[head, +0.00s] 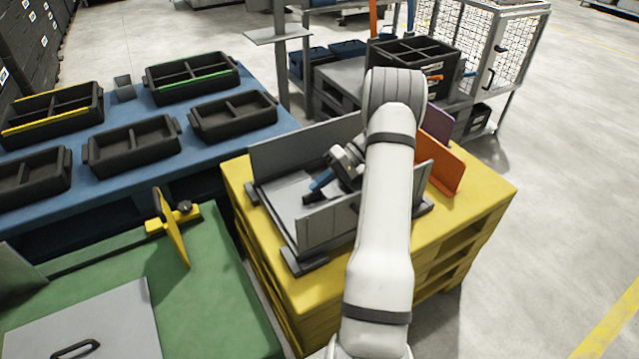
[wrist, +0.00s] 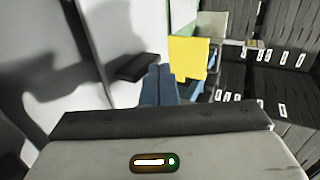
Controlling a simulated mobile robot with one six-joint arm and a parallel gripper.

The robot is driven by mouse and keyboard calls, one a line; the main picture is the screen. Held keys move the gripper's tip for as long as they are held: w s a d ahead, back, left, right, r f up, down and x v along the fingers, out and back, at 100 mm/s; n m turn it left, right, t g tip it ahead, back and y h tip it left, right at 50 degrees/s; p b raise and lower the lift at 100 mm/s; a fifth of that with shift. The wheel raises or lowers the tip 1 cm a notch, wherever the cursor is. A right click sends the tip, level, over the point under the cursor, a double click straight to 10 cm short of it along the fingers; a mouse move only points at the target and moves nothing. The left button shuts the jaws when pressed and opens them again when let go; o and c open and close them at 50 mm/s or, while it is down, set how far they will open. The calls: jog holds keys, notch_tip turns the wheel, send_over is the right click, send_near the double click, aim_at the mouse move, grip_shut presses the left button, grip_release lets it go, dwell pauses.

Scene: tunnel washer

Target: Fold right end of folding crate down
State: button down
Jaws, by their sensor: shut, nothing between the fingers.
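The grey folding crate (head: 325,228) stands on a yellow pallet stack in the head view. Its two long walls, back (head: 300,146) and front, stand upright. At its left end no wall stands up, and a grey panel (head: 285,200) lies flat inside. My arm covers most of its right end, so I cannot tell how that end stands. My gripper (head: 318,186) is between the long walls, low inside the crate, with its blue fingers closed together and empty. In the wrist view the fingers (wrist: 158,86) are beside a dark bar (wrist: 138,67) on a pale panel.
An orange panel (head: 447,165) and a purple panel (head: 437,124) stand right of the crate on the yellow pallet (head: 475,200). A blue table with several black trays (head: 130,143) is at left. A green table (head: 215,300) with a yellow upright plate (head: 172,232) is front left.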

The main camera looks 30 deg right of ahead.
notch_tip(320, 180, up, 4)
jog(key=shift+r+p, duration=0.1)
jog(key=shift+p, duration=0.85)
jog(key=f+v, duration=0.1)
jog(key=v, duration=0.8)
jog(key=shift+d, duration=0.75)
jog(key=s+a+r+g+h+p, duration=0.1)
jog(key=s+a+r+h+p, duration=0.2)
jog(key=a+r, duration=0.6)
jog(key=s+a+r+g+h+p, duration=0.1)
jog(key=s+a+r+h+p, duration=0.2)
jog(key=a+r, duration=0.55)
jog(key=s+a+r+t+h+p, duration=0.2)
jog(key=s+a+r+h+p, duration=0.1)
jog(key=s, duration=0.5)
jog(key=s+a+r+t+h+p, duration=0.2)
jog(key=s+a+r+h+p, duration=0.1)
jog(key=s+a, duration=0.5)
notch_tip(320, 180, up, 2)
jog(key=shift+s+a+r+t+p, duration=0.15)
jog(key=shift+s+r+t+p, duration=0.25)
jog(key=shift+p, duration=0.45)
jog(key=shift+s+f, duration=0.1)
jog(key=shift+f, duration=0.05)
